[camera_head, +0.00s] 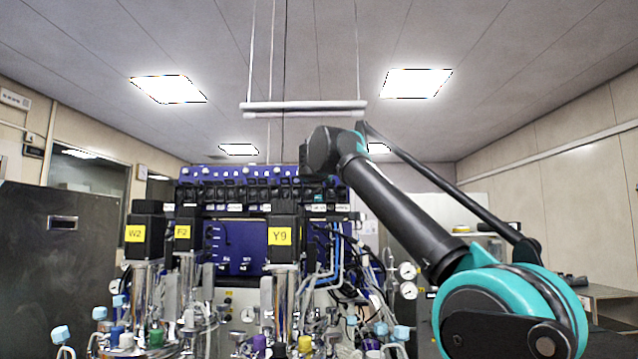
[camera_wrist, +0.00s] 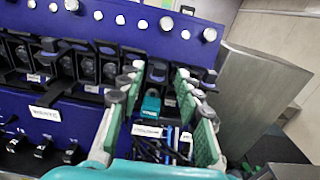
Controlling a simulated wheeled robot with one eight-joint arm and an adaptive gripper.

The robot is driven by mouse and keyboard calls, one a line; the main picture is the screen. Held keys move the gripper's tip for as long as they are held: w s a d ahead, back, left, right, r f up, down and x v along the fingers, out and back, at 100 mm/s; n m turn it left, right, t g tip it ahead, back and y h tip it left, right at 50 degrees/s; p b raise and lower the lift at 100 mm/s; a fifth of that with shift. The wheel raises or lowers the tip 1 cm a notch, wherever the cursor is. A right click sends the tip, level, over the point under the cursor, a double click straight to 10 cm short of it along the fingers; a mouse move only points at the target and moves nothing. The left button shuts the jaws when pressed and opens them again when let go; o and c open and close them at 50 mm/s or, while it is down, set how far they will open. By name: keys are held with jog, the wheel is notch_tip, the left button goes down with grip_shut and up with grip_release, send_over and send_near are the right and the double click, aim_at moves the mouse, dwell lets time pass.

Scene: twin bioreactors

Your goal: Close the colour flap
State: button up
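A small teal part (camera_wrist: 151,104), which looks like the colour flap, shows between my fingers in the wrist view. It is at the right end of a row of black pump heads, just above a white label (camera_wrist: 147,130). Whether it stands open or shut is not clear. My gripper (camera_wrist: 158,73) is open, with one finger on each side of the teal part and nothing held between them. Contact cannot be made out. In the head view my arm reaches to the right end of the pump row, and its wrist hides the fingers.
The blue panel (camera_wrist: 170,32) with silver knobs runs above the pump heads (camera_wrist: 85,68). A grey metal cabinet (camera_wrist: 255,95) stands to the right. Black motors with yellow labels, such as Y9 (camera_head: 280,236), stand in front of the unit, with tubes and cables around.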

jog(key=shift+w, duration=2.5)
grip_shut()
jog(key=shift+t, duration=0.3)
jog(key=shift+s+f+t, duration=0.1)
jog(key=shift+f+t, duration=0.15)
jog(key=shift+t, duration=0.85)
